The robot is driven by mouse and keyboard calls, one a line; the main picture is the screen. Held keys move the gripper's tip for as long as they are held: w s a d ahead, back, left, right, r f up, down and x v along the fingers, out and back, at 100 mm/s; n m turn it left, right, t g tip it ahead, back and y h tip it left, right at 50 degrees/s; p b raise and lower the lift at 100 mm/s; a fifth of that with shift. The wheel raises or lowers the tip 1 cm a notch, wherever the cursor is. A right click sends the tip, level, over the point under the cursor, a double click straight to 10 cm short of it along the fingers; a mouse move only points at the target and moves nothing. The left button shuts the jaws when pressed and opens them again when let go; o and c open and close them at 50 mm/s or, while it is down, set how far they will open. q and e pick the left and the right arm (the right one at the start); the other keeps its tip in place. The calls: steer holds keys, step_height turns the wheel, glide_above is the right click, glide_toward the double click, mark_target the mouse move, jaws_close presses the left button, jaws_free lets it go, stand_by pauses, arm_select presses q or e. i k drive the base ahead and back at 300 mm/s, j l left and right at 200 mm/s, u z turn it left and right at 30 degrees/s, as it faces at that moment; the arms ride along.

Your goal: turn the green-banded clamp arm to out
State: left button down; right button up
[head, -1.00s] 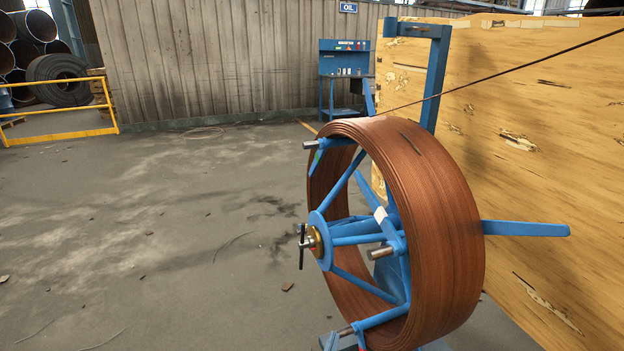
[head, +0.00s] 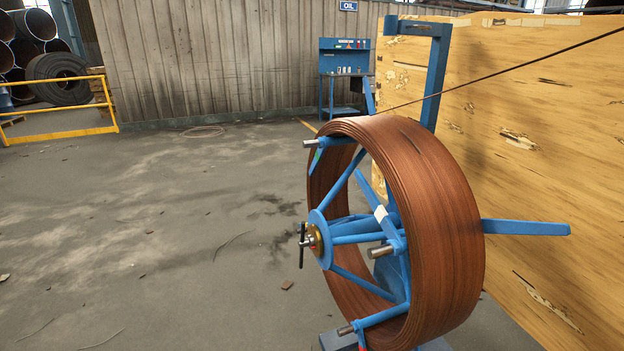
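The green-banded clamp arm (head: 316,160) is a short blue piece with a small green band at the upper left of the coil wheel. It slants down and left from a blue rod with a silver pin end (head: 314,143). Part of it is hard to make out against the coil's inner face. The coil (head: 440,220) of reddish-brown strip sits upright around a blue spoked hub (head: 322,240). A second blue arm with a white band (head: 380,212) crosses the right side. A red band (head: 362,347) shows at the bottom edge. Neither gripper is in view.
A dark T-handle (head: 302,245) sticks out left from the brass hub centre. A blue bar (head: 525,228) juts right towards a wooden panel (head: 540,150). A blue post (head: 437,80) stands behind. The concrete floor on the left is mostly clear, up to a yellow railing (head: 60,135).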

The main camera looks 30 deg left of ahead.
mark_target(318, 153)
steer(key=i+j+z, duration=0.1)
steer(key=i+j, duration=0.25)
steer(key=j, duration=0.3)
steer(key=i+j+z, duration=0.25)
steer(key=j, duration=0.4)
steer(key=i+j, duration=0.3)
steer(key=i+j+z, duration=0.15)
steer(key=j, duration=0.25)
steer(key=i+j+z, duration=0.1)
steer(key=j, duration=0.25)
